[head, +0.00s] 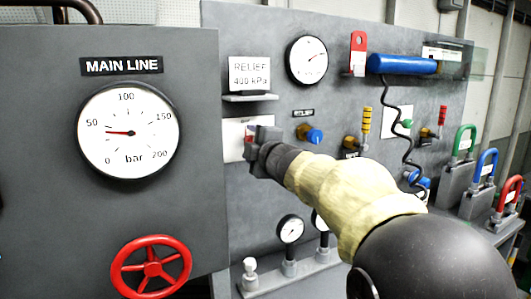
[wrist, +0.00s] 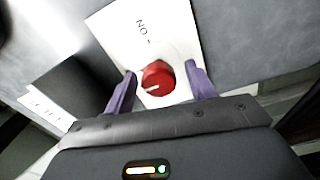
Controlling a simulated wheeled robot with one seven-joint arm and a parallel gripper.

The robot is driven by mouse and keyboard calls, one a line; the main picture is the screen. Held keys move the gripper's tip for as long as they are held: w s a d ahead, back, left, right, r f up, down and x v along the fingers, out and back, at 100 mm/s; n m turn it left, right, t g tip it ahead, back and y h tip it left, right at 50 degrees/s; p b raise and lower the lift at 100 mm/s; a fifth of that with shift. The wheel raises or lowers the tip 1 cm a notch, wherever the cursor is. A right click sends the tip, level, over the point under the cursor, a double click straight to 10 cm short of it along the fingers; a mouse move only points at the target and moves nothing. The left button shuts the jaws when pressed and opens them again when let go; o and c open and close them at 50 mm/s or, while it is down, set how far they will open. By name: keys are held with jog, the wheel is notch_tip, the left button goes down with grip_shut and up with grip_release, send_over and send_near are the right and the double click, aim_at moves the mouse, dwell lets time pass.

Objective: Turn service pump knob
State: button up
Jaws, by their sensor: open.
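A red round knob (wrist: 157,79) with a white pointer line sits on a white plate (wrist: 141,33) that carries the letters "NO" in the wrist view. My gripper (wrist: 160,88) is open, with one purple finger on each side of the knob. A gap shows between the knob and each finger; I cannot tell how deep the fingers reach. In the head view my gripper (head: 252,143) is at the white plate (head: 232,140) on the grey panel, and my gripper and wrist hide most of the knob.
The main line gauge (head: 128,131) and a red handwheel (head: 151,267) are on the left cabinet. A "RELIEF 400 kPa" sign (head: 249,72) stands on a small ledge above the plate. A blue knob (head: 315,136) is to the right. Small gauges (head: 290,229) stand below my arm.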

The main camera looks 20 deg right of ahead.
jog(key=s+d+p, duration=0.3)
jog(key=s+p, duration=0.2)
jog(key=s, duration=1.1)
jog(key=shift+s+d, duration=0.2)
jog(key=shift+s, duration=0.1)
